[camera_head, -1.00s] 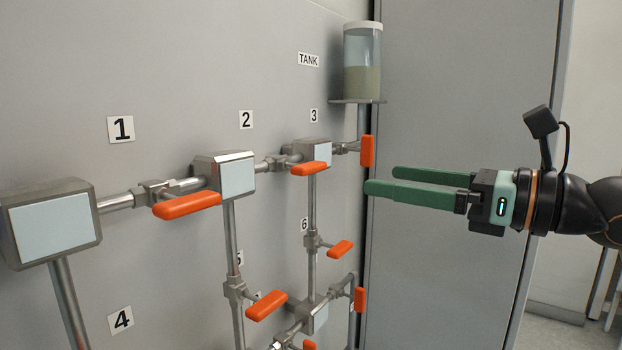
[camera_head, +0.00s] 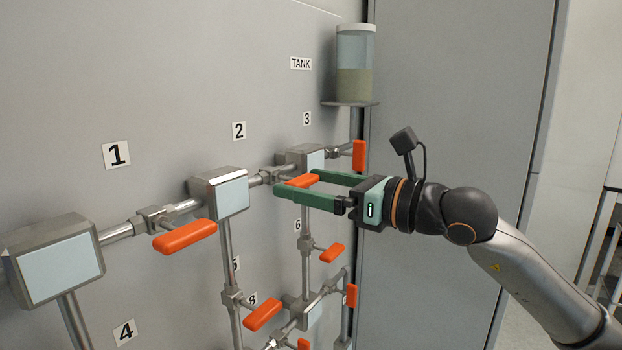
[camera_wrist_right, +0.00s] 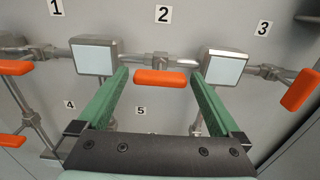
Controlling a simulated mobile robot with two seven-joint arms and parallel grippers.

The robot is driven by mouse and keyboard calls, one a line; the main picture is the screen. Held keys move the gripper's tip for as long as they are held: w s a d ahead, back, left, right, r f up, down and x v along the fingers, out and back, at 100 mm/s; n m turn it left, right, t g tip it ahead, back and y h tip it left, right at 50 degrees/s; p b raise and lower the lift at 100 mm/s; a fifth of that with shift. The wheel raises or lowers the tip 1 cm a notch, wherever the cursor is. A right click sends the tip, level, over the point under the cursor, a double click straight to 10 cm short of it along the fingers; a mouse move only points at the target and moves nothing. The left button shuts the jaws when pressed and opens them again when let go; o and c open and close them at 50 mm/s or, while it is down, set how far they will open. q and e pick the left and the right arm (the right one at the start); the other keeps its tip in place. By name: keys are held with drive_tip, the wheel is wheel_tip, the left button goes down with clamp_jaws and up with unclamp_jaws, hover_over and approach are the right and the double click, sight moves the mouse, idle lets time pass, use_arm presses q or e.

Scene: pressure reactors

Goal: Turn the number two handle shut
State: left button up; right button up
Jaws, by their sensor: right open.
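The number two handle is an orange lever (camera_head: 302,181) on the pipe between two metal boxes, below and right of the "2" label (camera_head: 239,131). In the right wrist view this handle (camera_wrist_right: 160,78) lies sideways under the "2" label (camera_wrist_right: 163,14). My right gripper (camera_head: 296,181) is open, its green fingers pointing at the wall. The handle shows between the fingertips, with a small gap on each side in the wrist view; I cannot tell whether they touch it. The near finger partly hides the handle in the head view. My left gripper is not in view.
Another orange handle (camera_head: 185,237) sits left, by the middle box (camera_head: 221,193). An upright orange handle (camera_head: 359,155) stands under the tank (camera_head: 356,65). Several lower handles and pipes lie below my gripper. A grey panel (camera_head: 450,100) stands to the right.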

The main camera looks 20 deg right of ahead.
drive_tip(key=c, duration=1.2)
